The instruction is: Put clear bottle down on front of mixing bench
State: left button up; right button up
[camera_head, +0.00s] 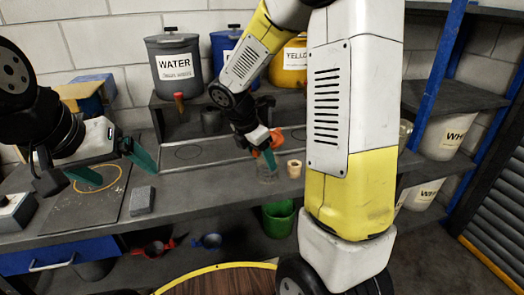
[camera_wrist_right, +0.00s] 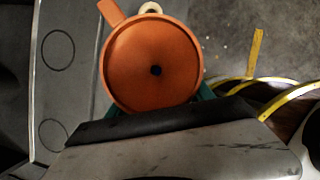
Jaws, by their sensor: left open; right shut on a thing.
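The clear bottle (camera_head: 267,174) is a faint see-through shape low at the front of the mixing bench (camera_head: 205,185). I cannot tell whether its base touches the bench top. An orange funnel (camera_head: 269,157) shows above it. In the right wrist view the round funnel (camera_wrist_right: 152,64), with a dark centre hole and a side tab, hides the bottle. My right gripper (camera_head: 262,148) is shut on the bottle, with teal finger parts showing beside the funnel. My left gripper (camera_head: 98,172) is open and empty above the dark mat at the left.
A cream ring (camera_head: 294,169) stands just right of the bottle. A grey block (camera_head: 142,201) lies at the bench's left front. The WATER bucket (camera_head: 175,66) stands on the raised back shelf. A green bucket (camera_head: 278,218) sits below the bench edge. Outlined circles on the bench are bare.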

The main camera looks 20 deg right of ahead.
jog(key=shift+w+d+f, duration=0.7)
jog(key=shift+w+d, duration=0.05)
jog(key=shift+w, duration=0.35)
jog(key=shift+w+d+f, duration=0.7)
jog(key=shift+w+d, duration=0.05)
jog(key=shift+w, duration=0.3)
jog(key=shift+w+d+f, duration=0.7)
jog(key=shift+w+d, duration=0.05)
jog(key=shift+w, duration=0.35)
jog(key=shift+f, duration=0.1)
jog(key=o, duration=1.8)
jog(key=shift+f, duration=0.1)
